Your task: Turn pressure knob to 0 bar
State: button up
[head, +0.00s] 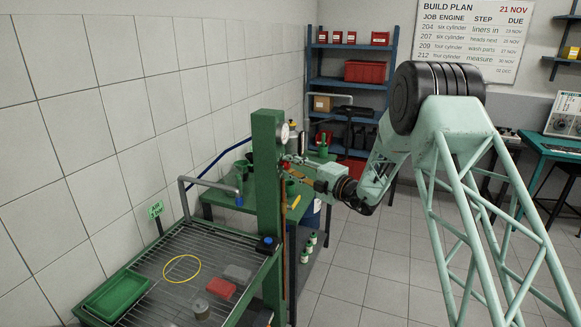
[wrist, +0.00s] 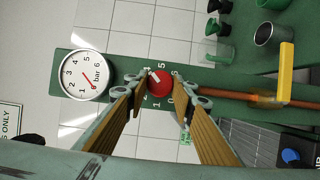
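The pressure knob (wrist: 160,82) is a round red knob on a green panel in the wrist view, with a number scale around it. Its white mark points to the upper left, close to the 4. My gripper (wrist: 168,90) is open, with one finger on each side of the knob. I cannot tell whether the fingers touch it. In the head view, my gripper (head: 292,160) is at the green post (head: 268,190), just below the gauge (head: 283,134).
A copper pipe (wrist: 235,96) and a yellow lever (wrist: 286,72) lie right of the knob. In the head view, a wire-grid wash table (head: 172,262) stands left of the post, and a green bench (head: 218,198) is behind it. Open tiled floor (head: 365,260) lies to the right.

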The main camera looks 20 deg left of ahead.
jog(key=shift+c, duration=1.4)
